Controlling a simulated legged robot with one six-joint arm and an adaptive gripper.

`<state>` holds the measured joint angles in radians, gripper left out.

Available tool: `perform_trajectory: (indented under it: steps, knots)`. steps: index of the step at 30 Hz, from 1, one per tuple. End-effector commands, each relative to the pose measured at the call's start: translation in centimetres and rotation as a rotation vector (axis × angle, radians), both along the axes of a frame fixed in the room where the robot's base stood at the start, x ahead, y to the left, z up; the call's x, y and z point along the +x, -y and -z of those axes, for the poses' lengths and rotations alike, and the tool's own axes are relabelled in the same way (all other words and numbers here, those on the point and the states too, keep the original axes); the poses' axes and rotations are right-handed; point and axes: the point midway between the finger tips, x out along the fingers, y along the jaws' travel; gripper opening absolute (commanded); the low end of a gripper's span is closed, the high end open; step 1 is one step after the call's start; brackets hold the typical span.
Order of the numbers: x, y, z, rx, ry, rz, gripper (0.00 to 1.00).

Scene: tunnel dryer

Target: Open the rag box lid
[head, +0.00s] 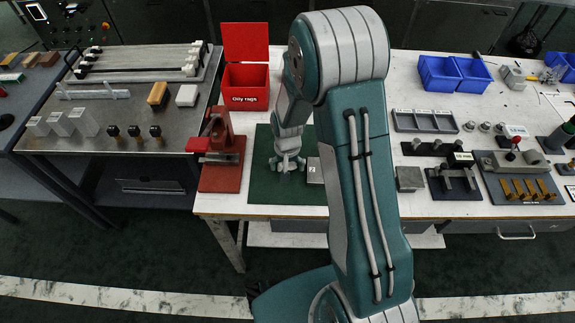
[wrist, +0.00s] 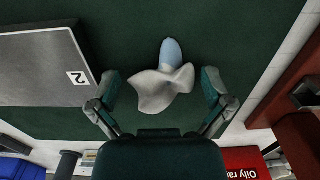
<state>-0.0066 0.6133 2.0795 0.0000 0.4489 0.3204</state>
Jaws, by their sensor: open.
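The rag box (head: 246,92) is red, with a white "Oily rags" label on its front. It stands on the white bench left of my arm. Its red lid (head: 245,42) stands upright at the back, so the box is open. A corner of the box shows in the wrist view (wrist: 243,158) at the lower right. My gripper (head: 287,164) is open above the green mat, in front and to the right of the box, apart from the lid. In the wrist view, a crumpled pale cloth (wrist: 160,90) with a blue rounded part (wrist: 171,52) lies between the open fingers; contact cannot be told.
A red press-like fixture (head: 222,155) stands left of the green mat (head: 262,188). A grey block marked 2 (wrist: 45,68) lies on the mat. Blue bins (head: 453,75) and fixtures fill the bench's right side. A steel table (head: 115,130) holds blocks at left.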

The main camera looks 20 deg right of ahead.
Motion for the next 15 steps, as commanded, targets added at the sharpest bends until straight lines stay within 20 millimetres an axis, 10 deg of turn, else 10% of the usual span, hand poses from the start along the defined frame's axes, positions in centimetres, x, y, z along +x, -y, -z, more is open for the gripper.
perform_trajectory:
  steps: [5,9,15]
  knots:
    - [0.03,0.02,0.02,0.000,0.001,0.000,1.00]
    - [0.03,0.02,0.01,0.000,0.001,0.000,0.50]
    - [0.05,0.02,0.07,0.000,0.000,0.000,0.41]
